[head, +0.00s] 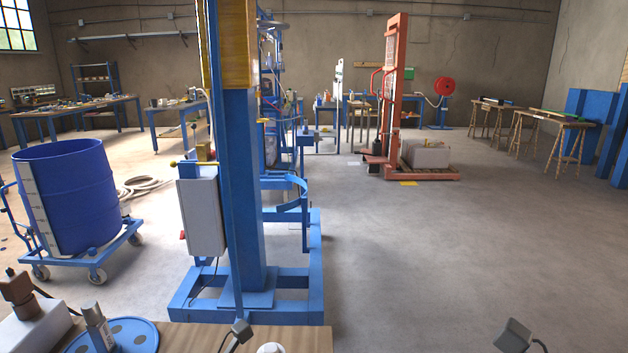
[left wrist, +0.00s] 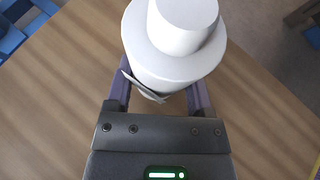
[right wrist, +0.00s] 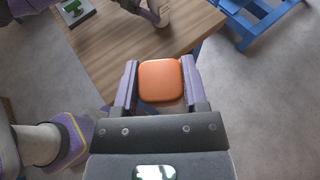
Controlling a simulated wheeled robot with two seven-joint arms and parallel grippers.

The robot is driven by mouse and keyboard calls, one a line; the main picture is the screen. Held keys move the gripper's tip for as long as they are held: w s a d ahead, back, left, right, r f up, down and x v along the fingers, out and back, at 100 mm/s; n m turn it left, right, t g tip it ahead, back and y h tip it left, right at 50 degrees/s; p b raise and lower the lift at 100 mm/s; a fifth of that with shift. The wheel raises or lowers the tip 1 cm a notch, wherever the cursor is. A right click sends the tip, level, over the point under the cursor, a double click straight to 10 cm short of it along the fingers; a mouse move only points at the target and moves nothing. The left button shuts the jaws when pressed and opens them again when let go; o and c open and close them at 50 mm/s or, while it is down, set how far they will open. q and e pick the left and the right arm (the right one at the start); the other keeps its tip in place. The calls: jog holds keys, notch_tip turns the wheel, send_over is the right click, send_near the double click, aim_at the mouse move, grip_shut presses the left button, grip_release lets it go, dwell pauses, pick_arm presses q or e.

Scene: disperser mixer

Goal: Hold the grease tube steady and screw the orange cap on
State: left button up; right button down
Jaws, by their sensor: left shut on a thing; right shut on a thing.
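The white grease tube (left wrist: 168,72) stands on the wooden table in the left wrist view, its narrower round top toward the camera. My left gripper (left wrist: 160,92) is shut around it. The tube and left gripper fingers also show small at the top of the right wrist view (right wrist: 164,13). The orange cap (right wrist: 160,82) is between the fingers of my right gripper (right wrist: 160,88), which is shut on it. The cap is apart from the tube, held out beyond the table edge. In the head view, a white rounded top (head: 270,348) shows at the bottom edge; both grippers' fingers are out of frame.
A blue mixer column (head: 243,190) stands just beyond. A blue drum (head: 70,195) is at left.

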pick_arm(q)
jog(key=c, duration=0.5)
jog(key=shift+o, duration=0.2)
jog(key=o, duration=0.9)
pick_arm(e)
jog(key=s+d+r, duration=0.3)
jog(key=d+r, duration=0.1)
jog(key=r, duration=0.3)
jog(key=shift+d, duration=0.25)
pick_arm(q)
jog(key=shift+r, duration=0.1)
pick_arm(e)
jog(key=shift+s+r, duration=0.1)
jog(key=shift+r, duration=0.1)
pick_arm(q)
jog(key=shift+r+p, duration=0.5)
jog(key=shift+r, duration=0.1)
jog(key=shift+f, duration=0.1)
pick_arm(e)
jog(key=shift+r, duration=0.4)
pick_arm(q)
jog(key=shift+o, duration=0.2)
jog(key=shift+o, duration=1.4)
